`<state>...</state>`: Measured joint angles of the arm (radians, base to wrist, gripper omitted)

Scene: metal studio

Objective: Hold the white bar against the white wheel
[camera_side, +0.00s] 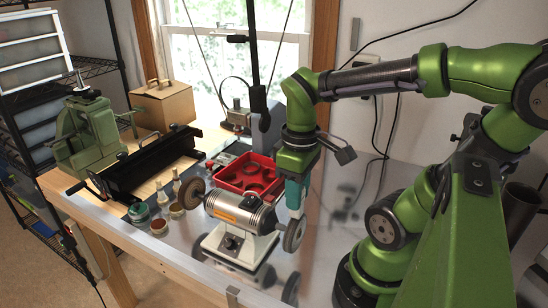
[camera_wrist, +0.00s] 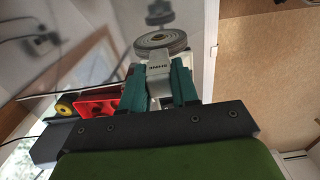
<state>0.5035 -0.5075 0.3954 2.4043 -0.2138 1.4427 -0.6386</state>
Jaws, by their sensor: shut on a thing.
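The bench grinder (camera_side: 243,215) stands on the shiny metal bench. Its right wheel (camera_side: 294,234) looks grey; a brown wheel (camera_side: 193,192) is on its left end. My gripper (camera_side: 294,208) points down just above the right wheel. In the wrist view, its teal fingers (camera_wrist: 163,88) are shut on a pale bar (camera_wrist: 158,72) with small dark lettering. The bar's end points at the grey-white wheel (camera_wrist: 161,48) and appears close to it; I cannot tell if they touch. In the side view the bar is mostly hidden by the fingers.
A red tray (camera_side: 247,174) stands behind the grinder. Small pots (camera_side: 159,226) and bottles are left of it. A black sheet-metal bender (camera_side: 150,165), a green machine (camera_side: 88,138) and a cardboard box (camera_side: 162,106) are further left. The bench right of the wheel is clear.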

